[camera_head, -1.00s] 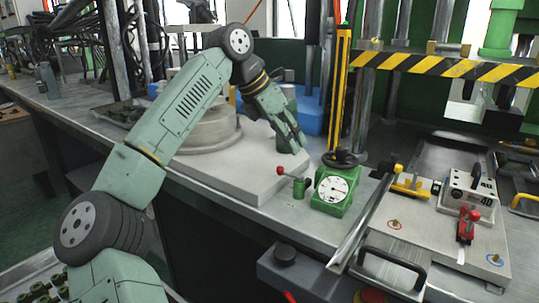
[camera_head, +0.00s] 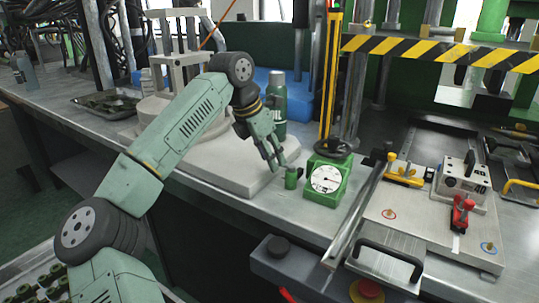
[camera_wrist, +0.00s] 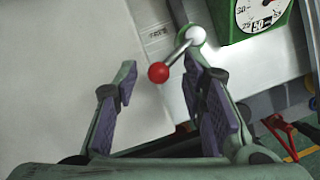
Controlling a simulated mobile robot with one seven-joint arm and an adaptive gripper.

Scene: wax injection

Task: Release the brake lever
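The brake lever shows in the wrist view as a short grey rod with a red ball knob (camera_wrist: 159,73), running up right to a pale pivot on a green post. The knob appears between the two fingers of my gripper (camera_wrist: 160,78), which is open with purple pads. I cannot tell how deep the knob sits between them. In the head view my gripper (camera_head: 277,163) is just left of the small green post (camera_head: 291,179), and the knob is hidden or too small to tell. The green dial gauge (camera_head: 327,180) stands right of the post.
A pale slab (camera_head: 215,160) lies left of the post under my gripper. A green bottle (camera_head: 277,100) stands behind the arm. A yellow and black post (camera_head: 331,75) rises behind the gauge. A metal fixture plate (camera_head: 440,235) with a red toggle clamp (camera_head: 462,214) lies right.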

